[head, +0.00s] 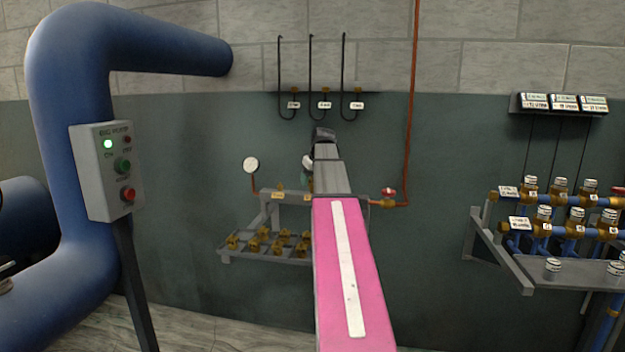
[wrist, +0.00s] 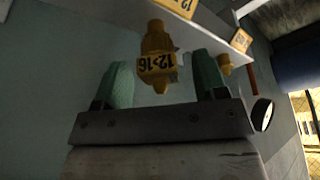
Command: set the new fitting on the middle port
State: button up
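In the wrist view, which looks upside down, my gripper (wrist: 163,68) has two green fingers standing apart. A brass-yellow fitting (wrist: 157,45) with a "12>16" tag is between them, with a visible gap on each side. Its far end reaches a pale rail (wrist: 215,32) carrying tags; I cannot tell whether it is seated on a port there. A second, smaller yellow piece (wrist: 224,65) is on the rail to the right. In the head view my gripper (head: 308,184) is at the upper rail (head: 290,198), mostly hidden by my arm, and the middle port is hidden too.
A lower shelf (head: 235,258) holds several brass fittings (head: 262,232). A round gauge (head: 251,165) and a red-handled valve (head: 388,192) flank the rail. A pump control box (head: 106,170) is left; a blue-pipe rack (head: 562,208) is right.

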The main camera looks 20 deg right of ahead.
jog(key=v, duration=1)
jog(key=shift+s+r, duration=0.2)
jog(key=shift+r, duration=0.15)
jog(key=shift+d, duration=0.1)
notch_tip(320, 180, up, 6)
jog(key=shift+f, duration=0.1)
dwell(0.6)
jog(key=shift+s, duration=0.1)
